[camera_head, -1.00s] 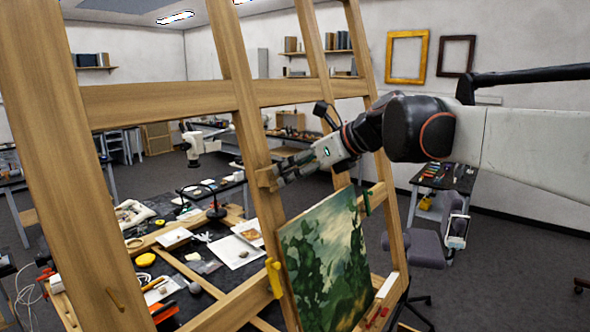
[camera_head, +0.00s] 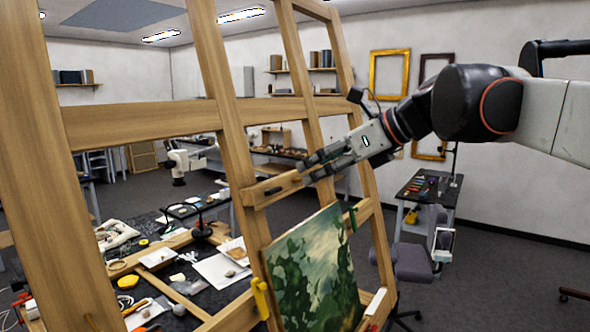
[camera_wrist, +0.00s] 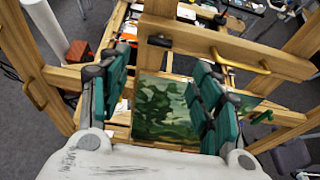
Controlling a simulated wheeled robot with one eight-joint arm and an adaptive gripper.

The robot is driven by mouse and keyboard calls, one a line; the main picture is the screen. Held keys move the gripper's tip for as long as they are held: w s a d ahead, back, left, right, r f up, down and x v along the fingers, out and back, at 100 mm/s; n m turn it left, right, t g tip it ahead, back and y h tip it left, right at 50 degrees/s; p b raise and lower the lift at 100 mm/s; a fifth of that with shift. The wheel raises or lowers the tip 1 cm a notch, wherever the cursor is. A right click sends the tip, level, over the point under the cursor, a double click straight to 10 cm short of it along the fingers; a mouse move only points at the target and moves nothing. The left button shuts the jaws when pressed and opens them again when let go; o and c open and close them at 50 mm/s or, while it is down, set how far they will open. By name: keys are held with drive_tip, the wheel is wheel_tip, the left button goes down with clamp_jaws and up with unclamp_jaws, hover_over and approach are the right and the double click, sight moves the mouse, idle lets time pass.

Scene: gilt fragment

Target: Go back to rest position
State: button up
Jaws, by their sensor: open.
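My gripper (camera_head: 318,163) is open, with nothing between its fingers, in front of the tall wooden easel (camera_head: 235,150). In the head view its fingertips are close to the right end of a short wooden crosspiece (camera_head: 272,188) with a dark knob; I cannot tell whether they touch. The wrist view shows the teal finger pads spread apart (camera_wrist: 160,65), with the green landscape painting (camera_wrist: 165,108) beyond and below them. In the head view the painting (camera_head: 312,270) stands upright on the easel, under the gripper.
A dark worktable (camera_head: 185,295) with trays and tools lies behind the easel at left. A grey chair (camera_head: 414,262) and a small tool table (camera_head: 432,188) are at right. A gold frame (camera_head: 389,73) hangs on the wall. Floor at far right is mostly clear.

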drive_tip(key=s+d+f+n+h+b, duration=0.3)
drive_tip(key=s+f+n+b, duration=0.5)
drive_tip(key=f, duration=1.3)
drive_tip(key=s+d+f+n+h+b, duration=0.3)
drive_tip(key=s+f+n+b, duration=0.4)
drive_tip(key=f+b, duration=0.7)
drive_tip(key=s+d+f+n+h+b, duration=0.3)
drive_tip(key=s+d+f+n+b, duration=0.2)
drive_tip(key=f, duration=2.3)
drive_tip(key=s+n+b, duration=0.3)
drive_tip(key=n+b, duration=0.2)
drive_tip(key=shift+s+f+n+b, duration=0.2)
drive_tip(key=shift+s+n+b, duration=0.15)
drive_tip(key=shift+n+b, duration=0.05)
